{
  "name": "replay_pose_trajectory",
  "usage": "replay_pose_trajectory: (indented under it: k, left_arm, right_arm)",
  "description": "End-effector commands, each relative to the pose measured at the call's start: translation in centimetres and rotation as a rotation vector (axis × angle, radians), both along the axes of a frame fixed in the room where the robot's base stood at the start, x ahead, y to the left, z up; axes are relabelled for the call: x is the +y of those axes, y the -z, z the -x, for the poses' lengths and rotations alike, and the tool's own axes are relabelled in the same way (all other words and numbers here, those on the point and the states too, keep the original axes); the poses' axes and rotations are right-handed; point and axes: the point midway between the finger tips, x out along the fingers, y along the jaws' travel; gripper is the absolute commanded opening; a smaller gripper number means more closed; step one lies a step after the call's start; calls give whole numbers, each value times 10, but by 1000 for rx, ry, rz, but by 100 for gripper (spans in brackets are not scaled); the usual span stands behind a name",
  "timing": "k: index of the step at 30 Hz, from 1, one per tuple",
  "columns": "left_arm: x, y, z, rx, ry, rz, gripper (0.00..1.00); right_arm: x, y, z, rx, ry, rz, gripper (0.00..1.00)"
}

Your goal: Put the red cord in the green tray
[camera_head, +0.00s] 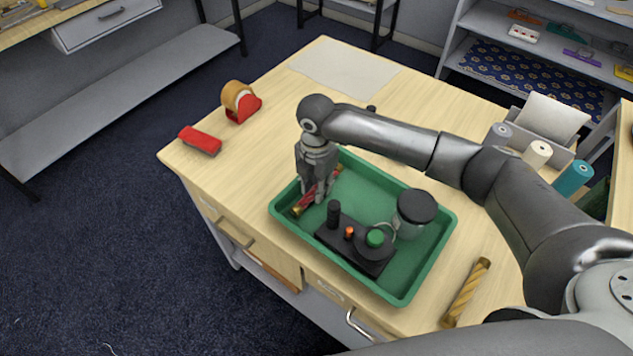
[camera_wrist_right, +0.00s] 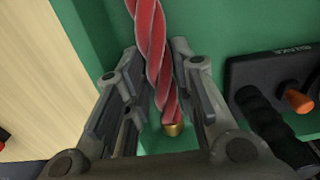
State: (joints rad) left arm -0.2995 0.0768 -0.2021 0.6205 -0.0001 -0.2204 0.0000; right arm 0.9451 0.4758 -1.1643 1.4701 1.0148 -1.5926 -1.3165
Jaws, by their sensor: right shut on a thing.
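The green tray (camera_head: 408,268) sits on the wooden table and fills much of the right wrist view (camera_wrist_right: 235,25). The red cord (camera_head: 299,209) is a twisted length with a brass-coloured end. It lies within the left part of the tray in the head view; whether it touches the floor I cannot tell. My right gripper (camera_head: 318,196) points down into the tray and is shut on the red cord. In the right wrist view the cord (camera_wrist_right: 153,45) runs between the fingers (camera_wrist_right: 157,110). My left gripper is not in view.
Inside the tray, a black device (camera_head: 355,250) with a green knob and a black-lidded jar (camera_head: 414,212) stand right of the cord. A red block (camera_head: 200,140), a tape dispenser (camera_head: 241,102) and a golden twisted cord (camera_head: 466,292) lie outside the tray.

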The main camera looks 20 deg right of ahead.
Motion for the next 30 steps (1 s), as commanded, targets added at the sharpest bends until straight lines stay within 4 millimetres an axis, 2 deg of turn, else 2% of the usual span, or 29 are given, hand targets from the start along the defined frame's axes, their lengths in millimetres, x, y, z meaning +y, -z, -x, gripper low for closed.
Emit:
replay_pose_trajectory:
  k: [11, 12, 14, 23, 26, 30]
  left_arm:
    - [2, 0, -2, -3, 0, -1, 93]
    - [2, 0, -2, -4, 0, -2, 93]
    - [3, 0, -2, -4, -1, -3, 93]
    - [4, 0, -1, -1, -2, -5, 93]
    - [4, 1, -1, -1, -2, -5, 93]
    - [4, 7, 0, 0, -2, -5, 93]
  right_arm:
    - [0, 5, 0, 0, -1, 0, 0]
    - [0, 5, 0, 0, -1, 0, 28]
    - [0, 5, 0, 0, -1, 0, 34]
    - [0, 3, 0, -1, -1, -1, 34]
    - [1, -3, -1, -2, -1, -2, 34]
    - [1, -25, -1, -5, -2, -1, 34]
